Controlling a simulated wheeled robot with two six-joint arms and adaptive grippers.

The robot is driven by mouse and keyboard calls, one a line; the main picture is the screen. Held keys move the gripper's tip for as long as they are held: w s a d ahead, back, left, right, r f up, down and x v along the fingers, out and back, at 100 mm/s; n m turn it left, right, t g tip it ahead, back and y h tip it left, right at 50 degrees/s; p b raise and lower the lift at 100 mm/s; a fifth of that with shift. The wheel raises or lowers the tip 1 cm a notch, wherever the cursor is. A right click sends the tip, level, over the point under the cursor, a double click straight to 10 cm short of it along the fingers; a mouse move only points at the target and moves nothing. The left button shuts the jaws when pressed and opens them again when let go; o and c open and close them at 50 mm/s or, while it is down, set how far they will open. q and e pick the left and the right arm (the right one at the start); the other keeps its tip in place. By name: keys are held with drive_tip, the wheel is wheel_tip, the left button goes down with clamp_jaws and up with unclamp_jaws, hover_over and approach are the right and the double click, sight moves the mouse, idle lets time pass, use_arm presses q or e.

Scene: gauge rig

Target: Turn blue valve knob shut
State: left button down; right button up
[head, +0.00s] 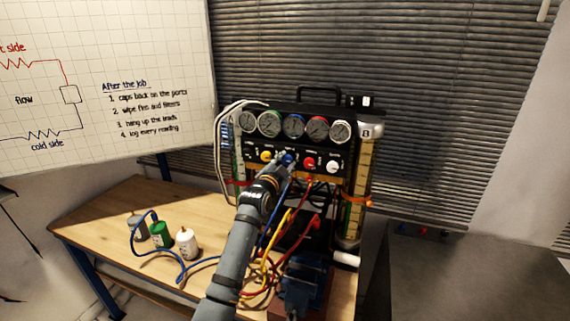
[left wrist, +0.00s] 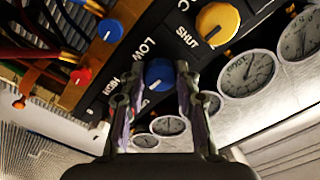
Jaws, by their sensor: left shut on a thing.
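The blue valve knob (left wrist: 159,74) sits on the black panel of the gauge rig, between the two fingers of my left gripper (left wrist: 156,95) in the left wrist view. The gripper is shut on it, with a finger on each side. In the head view the left gripper (head: 281,167) reaches the knob row from the front and partly covers the blue knob (head: 288,159). The labels LOW and SHUT show beside the knob in the left wrist view. My right gripper is not in view.
A yellow knob (head: 266,156), a red knob (head: 309,163) and a white knob (head: 333,167) share the panel, below a row of gauges (head: 293,125). Coloured hoses (head: 270,262) hang in front. Small bottles (head: 187,241) stand on the wooden bench (head: 95,212) at left.

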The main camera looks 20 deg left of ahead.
use_arm(q)
drive_tip(key=shift+r, duration=0.1)
drive_tip(key=c, duration=1)
unclamp_jaws()
drive_tip(key=shift+s, duration=0.3)
drive_tip(key=s, duration=1.1)
drive_tip(key=shift+s+a, duration=0.2)
